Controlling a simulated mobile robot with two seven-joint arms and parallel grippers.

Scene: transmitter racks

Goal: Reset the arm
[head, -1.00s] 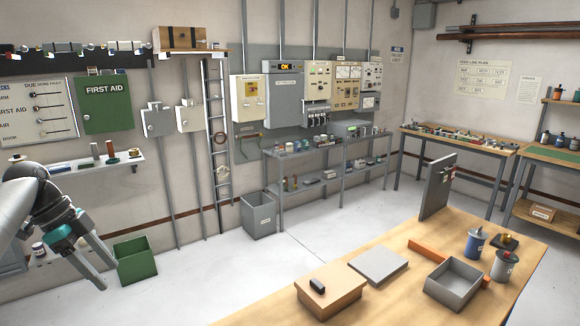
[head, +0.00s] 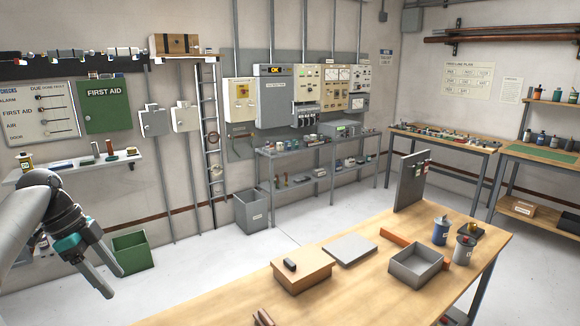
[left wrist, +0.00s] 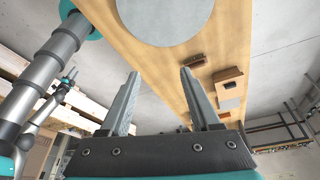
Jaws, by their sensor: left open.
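My left gripper (head: 112,282) hangs at the lower left of the head view, fingers pointing down and to the right. It is in the air, left of the wooden table (head: 215,300) and in front of the green bin (head: 133,254). In the left wrist view its two fingers (left wrist: 162,105) stand apart with nothing between them. The table top (left wrist: 150,62) shows beyond the fingers there.
A wooden box (head: 301,274), a grey plate (head: 350,250), a grey tray (head: 417,277), an upright grey panel (head: 410,183) and canisters (head: 440,231) stand on the table. A grey bin (head: 251,212) stands by the wall shelving (head: 320,149). The floor between is clear.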

